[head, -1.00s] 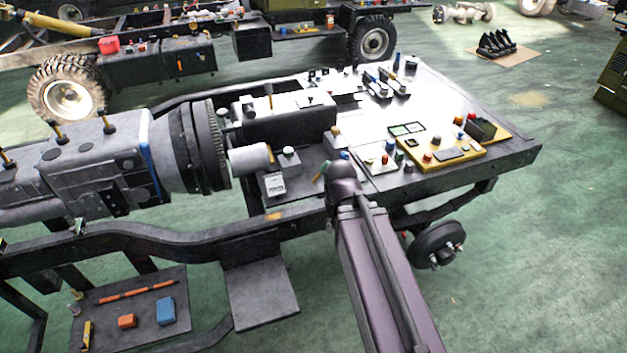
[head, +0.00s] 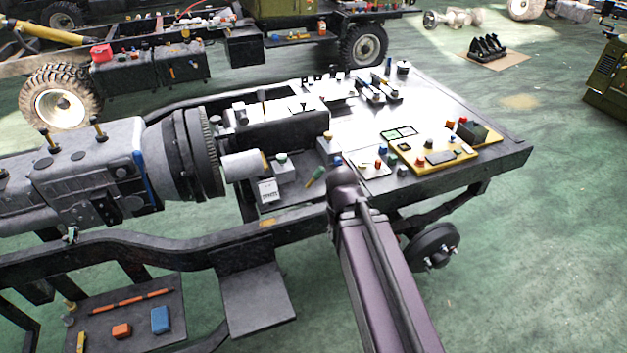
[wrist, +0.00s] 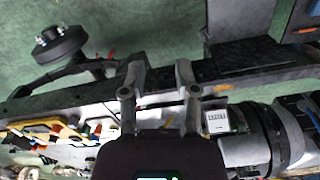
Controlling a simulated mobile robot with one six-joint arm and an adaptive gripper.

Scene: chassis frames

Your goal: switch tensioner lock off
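No part is readable as a tensioner lock, so I cannot tell which one it is. A small box with a pale green button (head: 282,158) stands on the chassis right of the grey cylinder. A white labelled plate (head: 268,191) is in front of it and also shows in the wrist view (wrist: 216,121). A green-and-orange handle (head: 316,177) lies tilted just right of the plate. My gripper (wrist: 159,78) is open in the wrist view, its two fingers apart with nothing seen between them, over the chassis rail left of the plate. In the head view my arm hides it.
A yellow panel (head: 432,152) with several buttons and knobs lies on the pale deck (head: 455,105). A large grey gearbox (head: 85,165) is at left. A dark rail (head: 140,247) runs along the front. A wheel hub (head: 431,246) hangs below right.

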